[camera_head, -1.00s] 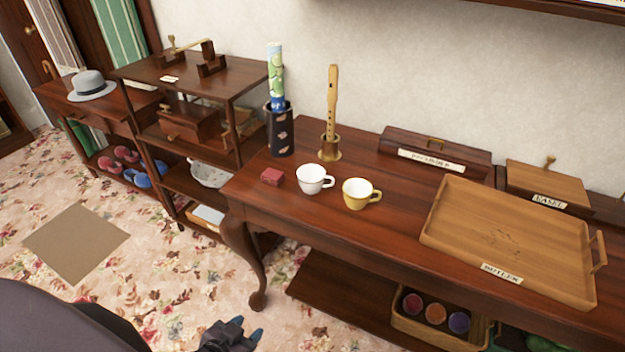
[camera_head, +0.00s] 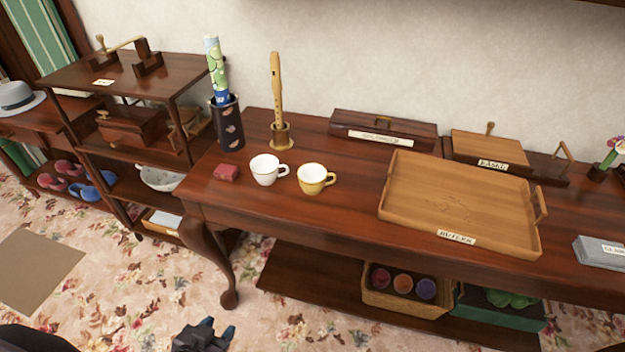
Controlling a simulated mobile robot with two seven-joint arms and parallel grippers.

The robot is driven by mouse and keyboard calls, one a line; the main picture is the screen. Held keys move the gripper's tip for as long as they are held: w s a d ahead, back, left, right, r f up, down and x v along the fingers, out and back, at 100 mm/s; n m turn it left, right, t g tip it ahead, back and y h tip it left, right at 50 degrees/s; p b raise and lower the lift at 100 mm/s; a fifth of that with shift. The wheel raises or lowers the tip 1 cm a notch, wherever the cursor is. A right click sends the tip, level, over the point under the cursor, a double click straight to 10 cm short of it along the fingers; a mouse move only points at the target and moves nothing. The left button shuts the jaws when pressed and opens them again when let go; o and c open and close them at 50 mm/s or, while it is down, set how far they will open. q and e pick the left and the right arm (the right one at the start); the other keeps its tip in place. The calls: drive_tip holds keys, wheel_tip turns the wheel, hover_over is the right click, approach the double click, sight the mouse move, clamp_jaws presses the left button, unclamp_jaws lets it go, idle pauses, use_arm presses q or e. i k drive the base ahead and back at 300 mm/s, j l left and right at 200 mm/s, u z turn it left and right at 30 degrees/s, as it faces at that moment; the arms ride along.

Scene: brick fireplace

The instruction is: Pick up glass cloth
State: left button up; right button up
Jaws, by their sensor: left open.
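A grey folded cloth (camera_head: 598,254) lies on the right end of the long wooden table, cut off by the right edge of the view. A white label on it is partly readable and seems to begin with "GL". My left gripper (camera_head: 218,328) is low at the bottom of the view, in front of the table and above the carpet. It is open and empty, far to the left of the cloth. My right gripper is not in view.
Carpet (camera_head: 130,290) is open in front.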

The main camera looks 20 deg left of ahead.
sight(592, 251)
drive_tip(key=z, duration=1.3)
